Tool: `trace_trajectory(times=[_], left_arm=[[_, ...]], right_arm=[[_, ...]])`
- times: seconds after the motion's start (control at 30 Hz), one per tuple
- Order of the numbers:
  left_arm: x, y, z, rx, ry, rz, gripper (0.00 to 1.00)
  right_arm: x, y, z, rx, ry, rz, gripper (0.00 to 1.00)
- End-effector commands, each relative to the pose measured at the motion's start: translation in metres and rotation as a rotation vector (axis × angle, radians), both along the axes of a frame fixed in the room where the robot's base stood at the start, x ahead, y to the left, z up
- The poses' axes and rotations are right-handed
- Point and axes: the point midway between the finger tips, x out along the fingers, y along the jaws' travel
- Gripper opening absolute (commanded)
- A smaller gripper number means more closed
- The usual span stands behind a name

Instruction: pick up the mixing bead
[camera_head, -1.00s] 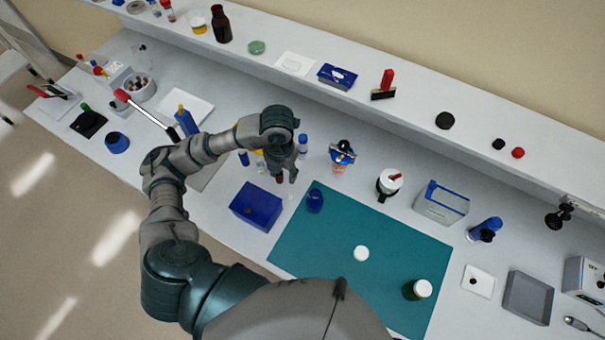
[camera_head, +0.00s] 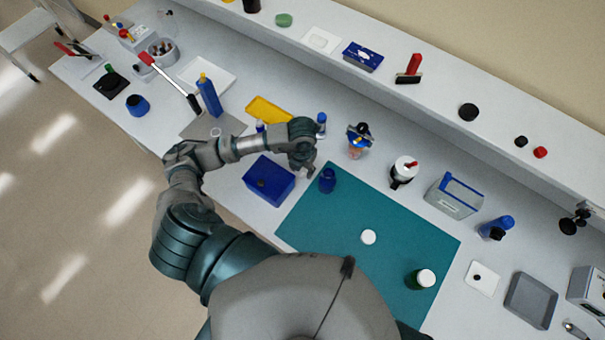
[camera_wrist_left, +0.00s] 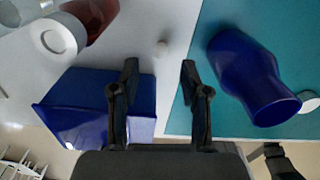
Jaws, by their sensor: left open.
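A small pale round bead (camera_wrist_left: 162,48) lies on the light bench top in the left wrist view, close to the edge of the teal mat. My left gripper (camera_wrist_left: 160,68) is open, with one finger to each side of the bead's line and the tips a little short of it in the picture. Nothing is between the fingers. In the head view my left gripper (camera_head: 308,173) is over the strip between a blue box (camera_head: 270,180) and a dark blue cup (camera_head: 327,180); the bead cannot be made out there. My right gripper is not in view.
The blue box (camera_wrist_left: 95,105) is beside the left finger and the blue cup (camera_wrist_left: 255,75) is beside the right one, on the teal mat (camera_head: 330,225). A white-capped vial (camera_wrist_left: 58,35) and a brown one stand beyond the box. A yellow tray (camera_head: 268,108) lies behind the arm.

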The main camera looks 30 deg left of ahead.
Motion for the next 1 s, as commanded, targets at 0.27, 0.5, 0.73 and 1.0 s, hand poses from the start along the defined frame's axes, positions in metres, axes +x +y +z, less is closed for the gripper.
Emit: trace_trajectory(times=[0.27,0.5,0.73,1.0], left_arm=[[0.002,0.001,-0.036,0.0,0.002,0.002,0.46],[0.002,0.001,-0.037,-0.001,0.0,0.001,0.43],[0.002,0.001,-0.037,-0.001,0.0,0.001,0.05],[0.002,0.0,-0.036,0.0,0.0,0.001,0.02]], right_arm=[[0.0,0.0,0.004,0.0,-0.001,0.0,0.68],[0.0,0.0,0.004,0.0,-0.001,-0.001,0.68],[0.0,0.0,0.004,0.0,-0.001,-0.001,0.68],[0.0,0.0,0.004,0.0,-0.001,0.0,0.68]])
